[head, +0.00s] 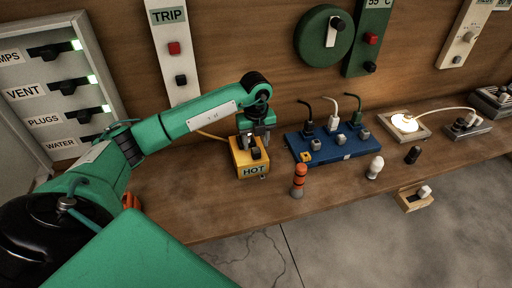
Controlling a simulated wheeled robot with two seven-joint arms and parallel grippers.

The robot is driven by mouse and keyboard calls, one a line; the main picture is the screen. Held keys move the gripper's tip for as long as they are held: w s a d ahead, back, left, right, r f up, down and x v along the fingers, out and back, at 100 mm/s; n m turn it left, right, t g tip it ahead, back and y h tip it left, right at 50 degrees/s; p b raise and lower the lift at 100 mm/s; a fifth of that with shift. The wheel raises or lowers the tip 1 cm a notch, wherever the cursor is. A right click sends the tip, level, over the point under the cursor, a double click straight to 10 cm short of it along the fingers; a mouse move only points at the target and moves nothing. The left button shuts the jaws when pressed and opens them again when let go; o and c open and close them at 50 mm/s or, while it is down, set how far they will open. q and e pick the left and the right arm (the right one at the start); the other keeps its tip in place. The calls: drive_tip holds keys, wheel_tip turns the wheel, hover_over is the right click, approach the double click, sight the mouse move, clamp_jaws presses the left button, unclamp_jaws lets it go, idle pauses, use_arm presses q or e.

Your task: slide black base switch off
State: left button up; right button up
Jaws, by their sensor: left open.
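My left gripper (257,138) is open and points down over the yellow box (250,168) labelled HOT. This box stands near the front of the wooden bench and has a black switch or knob (255,153) on top. The fingertips are around or just above that knob; I cannot tell whether they touch it. I cannot tell surely which thing is the black base switch. A small dark grey block with a knob (468,125) sits at the right, joined to the lit lamp by a cord. My right gripper is not in view.
A blue power strip (340,150) with several plugs lies right of the yellow box. An orange-striped peg (299,180) stands at the bench edge. A lit lamp (405,122) is further right. A breaker panel (55,90) stands left; a green disc (324,35) hangs behind.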

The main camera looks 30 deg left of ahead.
sight(256, 149)
use_arm(q)
drive_tip(key=shift+f, duration=2.05)
